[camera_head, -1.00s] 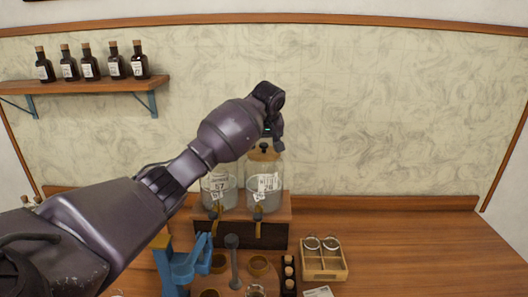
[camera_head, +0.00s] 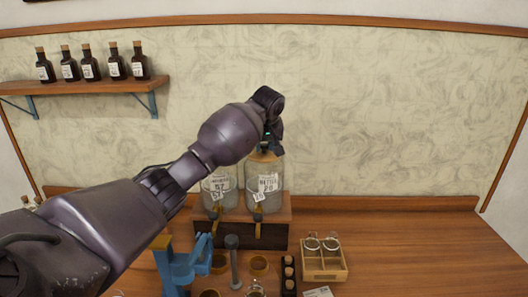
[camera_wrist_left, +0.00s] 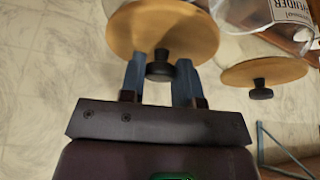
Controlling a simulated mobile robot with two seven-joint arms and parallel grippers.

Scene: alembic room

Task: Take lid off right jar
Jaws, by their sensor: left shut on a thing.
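The right jar (camera_head: 264,198) is clear glass with a white label, standing on a wooden stand. Its round wooden lid (camera_head: 266,157) sits on top; in the left wrist view the lid (camera_wrist_left: 150,30) has a dark knob (camera_wrist_left: 160,71). My left gripper (camera_head: 270,138) is right above the jar, shut on this knob, with a finger on either side in the left wrist view (camera_wrist_left: 160,80). The knob is hidden by the gripper in the head view. The left jar (camera_head: 219,192) stands beside it, its top hidden by my arm; its knobbed lid (camera_wrist_left: 265,73) shows in the wrist view.
The jars' wooden stand (camera_head: 240,232) is against the wall. In front are a blue device (camera_head: 177,267), a grey pestle-like tool (camera_head: 233,262), small dark bottles and a wooden tray (camera_head: 324,272) with glass pieces. A shelf (camera_head: 80,89) holds several brown bottles. The counter's right side is clear.

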